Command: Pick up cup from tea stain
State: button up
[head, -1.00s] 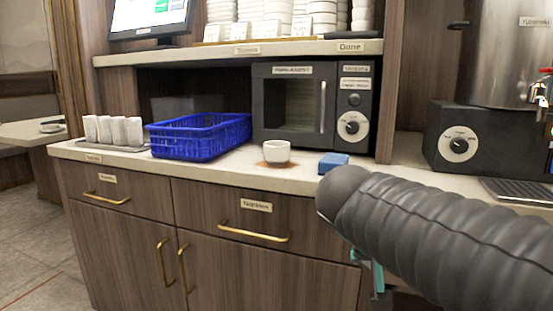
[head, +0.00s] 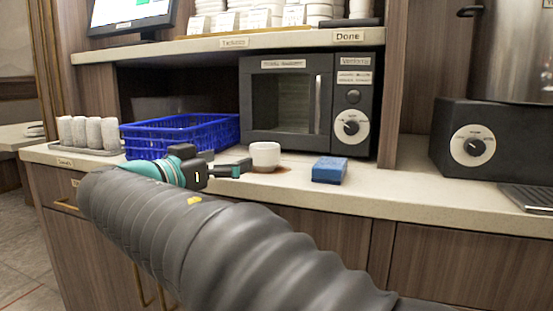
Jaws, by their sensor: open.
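The white cup (head: 265,155) stands upright on the counter in front of the microwave. The brown tea stain (head: 283,170) shows on the counter under the cup and to its right. My gripper (head: 243,168) is just left of the cup at counter height, with its fingers pointing right toward it. It is open and holds nothing. One dark finger overlaps the cup's left edge in the picture; I cannot tell whether it touches. My grey-sleeved arm hides the counter's front edge below.
A blue sponge (head: 329,170) lies right of the cup. A blue basket (head: 180,134) stands behind my gripper on the left, beside rolled white towels (head: 88,132). The microwave (head: 308,98) is behind the cup. Counter right of the sponge (head: 400,185) is clear.

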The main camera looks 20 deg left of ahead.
aim_at(254, 155)
jog(key=x, duration=0.5)
jog(key=shift+w, duration=0.1)
jog(key=shift+d+f+p+x, duration=0.1)
jog(key=shift+p+x, duration=0.2)
jog(key=shift+x, duration=1.05)
jog(key=shift+d+f+p+x, duration=0.15)
jog(key=shift+p+x, duration=0.1)
jog(key=shift+x, duration=1.05)
jog(key=shift+a, duration=0.1)
jog(key=c, duration=1.3)
